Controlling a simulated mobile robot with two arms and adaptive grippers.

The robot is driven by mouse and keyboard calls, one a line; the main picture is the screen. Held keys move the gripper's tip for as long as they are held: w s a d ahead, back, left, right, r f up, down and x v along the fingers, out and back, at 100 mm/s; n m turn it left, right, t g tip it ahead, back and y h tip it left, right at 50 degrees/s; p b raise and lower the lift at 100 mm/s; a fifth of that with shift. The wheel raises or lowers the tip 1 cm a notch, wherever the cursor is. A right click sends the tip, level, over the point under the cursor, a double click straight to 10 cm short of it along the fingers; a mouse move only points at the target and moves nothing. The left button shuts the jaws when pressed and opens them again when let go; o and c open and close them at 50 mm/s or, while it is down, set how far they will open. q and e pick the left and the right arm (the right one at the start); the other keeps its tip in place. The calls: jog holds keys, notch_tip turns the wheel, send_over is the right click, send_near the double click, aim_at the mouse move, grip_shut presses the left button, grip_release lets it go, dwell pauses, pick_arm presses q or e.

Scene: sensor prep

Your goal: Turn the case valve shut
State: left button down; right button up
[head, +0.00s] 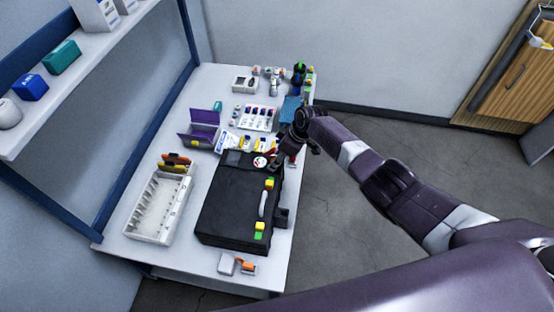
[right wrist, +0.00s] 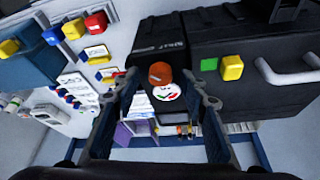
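The black case (head: 232,212) lies on the white table, with a grey handle and yellow and green latches on the side facing right. It also shows in the right wrist view (right wrist: 262,95). The case valve (right wrist: 160,74) is an orange-red knob beside a round white dial (right wrist: 166,91) with red and green marks. In the head view the dial (head: 260,161) is at the case's far end. My right gripper (right wrist: 160,84) is open, its fingers on either side of the knob with gaps visible; contact is not clear. It hides the knob in the head view (head: 276,160). My left gripper is out of view.
A white tray (head: 140,226) stands left of the case. A purple box (head: 186,140) and a white rack of vials (head: 262,112) are beyond it. Small grey and orange parts (head: 226,265) lie near the front edge. A wall shelf (head: 100,47) overhangs at left.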

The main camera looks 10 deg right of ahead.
jog(key=shift+a+f, duration=0.15)
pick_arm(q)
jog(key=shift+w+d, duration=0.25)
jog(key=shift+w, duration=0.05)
pick_arm(e)
jog(key=shift+c, duration=0.7)
grip_shut()
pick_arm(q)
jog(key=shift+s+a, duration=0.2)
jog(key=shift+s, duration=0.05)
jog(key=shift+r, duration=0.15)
